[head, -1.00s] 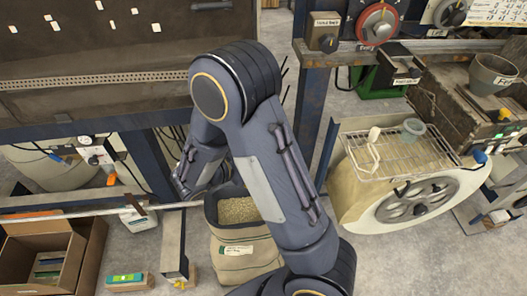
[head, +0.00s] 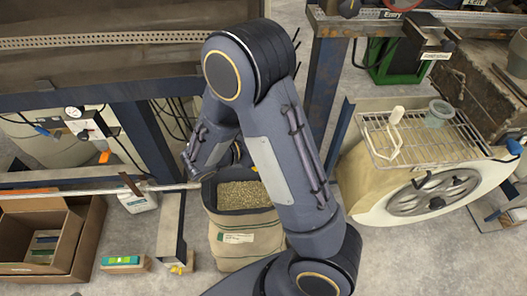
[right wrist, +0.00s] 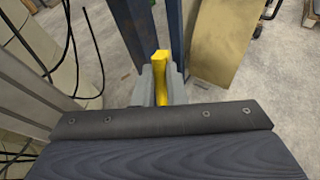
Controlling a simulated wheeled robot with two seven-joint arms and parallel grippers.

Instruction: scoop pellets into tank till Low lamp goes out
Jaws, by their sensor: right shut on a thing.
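The open sack of pellets (head: 246,194) stands on the floor just below the middle of the head view. My right arm crosses in front of its right side. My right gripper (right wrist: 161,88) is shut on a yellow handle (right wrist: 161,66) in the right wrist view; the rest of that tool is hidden. In the head view the right wrist is at the sack's upper left, partly behind my arm, and the fingertips are unclear. A grey hopper (head: 519,52) is cut off at the right edge. No Low lamp can be made out. My left gripper is out of view.
A wire rack (head: 425,138) with a white-handled tool and a grey cup sits over a cream drum at right. A blue post (head: 322,90) stands behind my arm. A cardboard box (head: 85,235) is at lower left. Grey floor shows between the sack and the drum.

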